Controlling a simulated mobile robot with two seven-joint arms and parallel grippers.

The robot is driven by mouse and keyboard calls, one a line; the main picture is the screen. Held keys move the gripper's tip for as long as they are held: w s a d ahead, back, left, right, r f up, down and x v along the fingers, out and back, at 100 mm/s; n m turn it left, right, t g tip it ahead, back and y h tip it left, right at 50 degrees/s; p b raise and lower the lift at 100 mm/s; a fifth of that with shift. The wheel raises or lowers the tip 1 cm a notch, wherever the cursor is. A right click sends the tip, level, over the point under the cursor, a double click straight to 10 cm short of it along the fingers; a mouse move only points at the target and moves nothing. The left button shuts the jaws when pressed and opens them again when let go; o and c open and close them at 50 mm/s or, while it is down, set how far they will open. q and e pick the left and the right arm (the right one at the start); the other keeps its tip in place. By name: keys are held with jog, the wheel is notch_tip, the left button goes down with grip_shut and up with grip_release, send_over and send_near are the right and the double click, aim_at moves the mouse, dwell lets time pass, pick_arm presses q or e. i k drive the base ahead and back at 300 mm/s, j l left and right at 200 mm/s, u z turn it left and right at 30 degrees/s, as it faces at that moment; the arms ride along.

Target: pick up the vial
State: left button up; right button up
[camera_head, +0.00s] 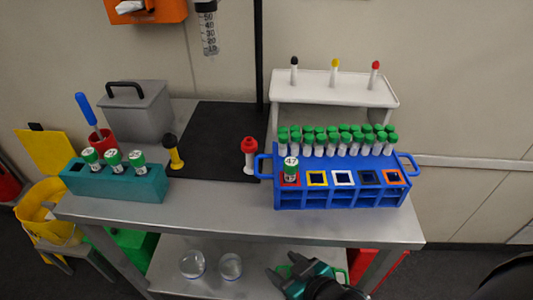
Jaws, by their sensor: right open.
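A green-capped vial (291,168) marked 47 stands upright in the red-framed front slot of the blue rack (340,194). Several smaller green-capped vials (331,145) stand in rows at the back of that rack. Three more green-capped vials (114,161) stand in the teal rack (115,186) at the left of the table; which vial is meant cannot be told. My right gripper (283,267) is open and looks empty, low at the table's front edge, below the blue rack in the picture and apart from every vial. My left gripper is out of view.
The steel table (222,216) is clear along its front, between the racks. A white stand (335,87) is behind the blue rack. Two glass vessels (230,266) sit below.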

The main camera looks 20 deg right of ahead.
aim_at(113, 158)
jog(key=z, duration=1.25)
jog(key=l+u, duration=0.1)
jog(key=u, duration=2.8)
jog(key=k+j+u, duration=0.2)
jog(key=k, duration=0.25)
